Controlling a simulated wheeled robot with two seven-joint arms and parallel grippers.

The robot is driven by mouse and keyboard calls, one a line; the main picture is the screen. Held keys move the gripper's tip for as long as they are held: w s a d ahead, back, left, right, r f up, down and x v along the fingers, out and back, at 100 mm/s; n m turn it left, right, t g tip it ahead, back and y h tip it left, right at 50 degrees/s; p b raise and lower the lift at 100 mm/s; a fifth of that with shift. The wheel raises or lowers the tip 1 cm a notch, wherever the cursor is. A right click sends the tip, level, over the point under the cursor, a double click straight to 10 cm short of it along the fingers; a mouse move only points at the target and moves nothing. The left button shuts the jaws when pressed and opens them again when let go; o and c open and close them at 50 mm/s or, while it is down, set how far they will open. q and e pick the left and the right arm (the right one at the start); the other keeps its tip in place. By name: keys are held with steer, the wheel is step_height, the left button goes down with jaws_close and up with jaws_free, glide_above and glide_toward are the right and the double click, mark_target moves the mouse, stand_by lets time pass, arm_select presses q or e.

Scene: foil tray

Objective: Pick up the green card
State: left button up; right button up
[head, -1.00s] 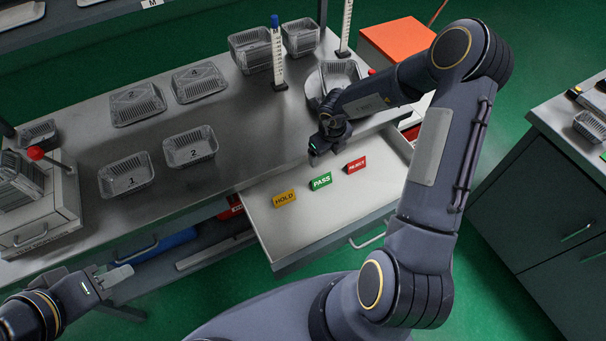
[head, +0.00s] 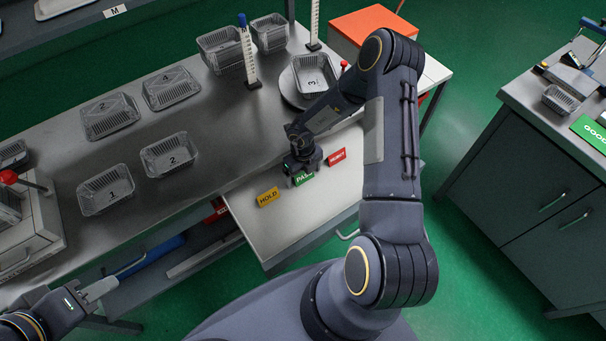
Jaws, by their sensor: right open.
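The green card (head: 303,180), marked PASS, stands in the open drawer (head: 300,218) between the yellow HOLD card (head: 268,197) and the red REJECT card (head: 337,157). My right gripper (head: 303,174) is open and right over the green card, with its fingers pointing down around the card's upper part. It hides the top of the card and some of its lettering. I cannot tell whether the fingers touch it. My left gripper (head: 99,289) is low at the left, away from the cards; I cannot tell whether it is open.
Tray 3 (head: 314,76) rests on a round plate. The drawer's front part is bare. A second counter (head: 530,105) stands at the right.

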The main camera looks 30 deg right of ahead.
steer(key=c, duration=1)
